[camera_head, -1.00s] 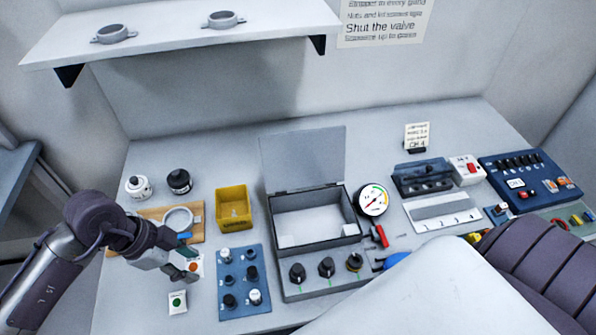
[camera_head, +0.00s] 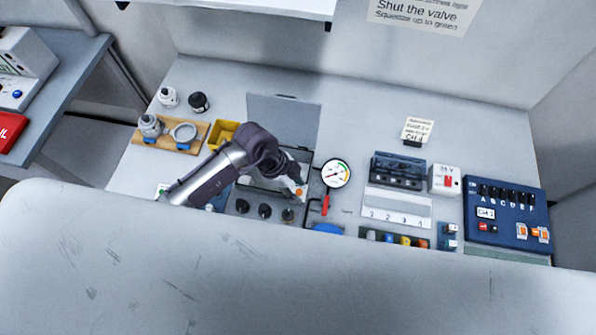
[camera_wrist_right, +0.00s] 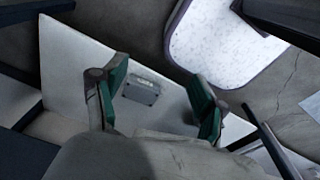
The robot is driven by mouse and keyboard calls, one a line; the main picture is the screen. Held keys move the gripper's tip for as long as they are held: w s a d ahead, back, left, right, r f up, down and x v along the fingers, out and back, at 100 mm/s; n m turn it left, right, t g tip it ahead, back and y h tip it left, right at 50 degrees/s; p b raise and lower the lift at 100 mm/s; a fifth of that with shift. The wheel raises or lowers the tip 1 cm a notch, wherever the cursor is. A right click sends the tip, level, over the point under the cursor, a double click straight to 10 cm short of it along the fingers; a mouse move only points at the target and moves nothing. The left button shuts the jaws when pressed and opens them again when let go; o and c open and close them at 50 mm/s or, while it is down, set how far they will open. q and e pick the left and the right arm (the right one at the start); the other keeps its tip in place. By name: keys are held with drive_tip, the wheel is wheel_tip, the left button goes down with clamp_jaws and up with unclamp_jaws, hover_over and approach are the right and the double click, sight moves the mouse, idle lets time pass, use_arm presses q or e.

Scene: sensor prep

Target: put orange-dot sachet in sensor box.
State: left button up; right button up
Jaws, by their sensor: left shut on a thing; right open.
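The orange-dot sachet (camera_head: 299,191) is white with an orange dot, at the tip of my left gripper (camera_head: 296,186) in the head view. The left gripper is shut on it, over the right part of the open grey sensor box (camera_head: 308,160). The box's lid (camera_head: 284,120) stands raised at the back. My left forearm and wrist hide much of the box's inside, and I cannot tell how high the sachet hangs. My right gripper (camera_wrist_right: 158,86) is open and empty in the right wrist view.
A yellow bin (camera_head: 222,133) stands left of the box, partly behind my arm. A round gauge (camera_head: 336,173) and a red-handled valve (camera_head: 326,205) are close on the right. A green-dot sachet (camera_head: 162,189) lies at the left. Knobs (camera_head: 265,211) line the box's front.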

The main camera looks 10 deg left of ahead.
use_arm(q)
drive_tip(key=w+a+f+b, duration=0.1)
drive_tip(key=w+a+f, duration=0.1)
drive_tip(key=w+a+f+b, duration=0.2)
drive_tip(key=shift+a+f, duration=0.2)
drive_tip(key=shift+a, duration=0.15)
drive_tip(key=w+a+f+b, duration=0.1)
drive_tip(key=b, duration=0.1)
drive_tip(key=w+a+f+b, duration=0.1)
drive_tip(key=w+a+b, duration=0.1)
drive_tip(key=b, duration=0.1)
drive_tip(key=shift+w+f+b, duration=0.25)
drive_tip(key=shift+b, duration=0.1)
drive_tip(key=shift+w+a, duration=0.2)
drive_tip(key=shift+a, duration=0.1)
wheel_tip(320, 180, down, 4)
drive_tip(key=b, duration=0.5)
drive_tip(key=shift+r, duration=0.15)
drive_tip(key=o, duration=0.9)
use_arm(e)
wheel_tip(320, 180, down, 13)
drive_tip(key=a, duration=0.1)
drive_tip(key=shift+w+a, duration=0.3)
drive_tip(key=shift+a, duration=0.05)
drive_tip(key=shift+d, duration=0.1)
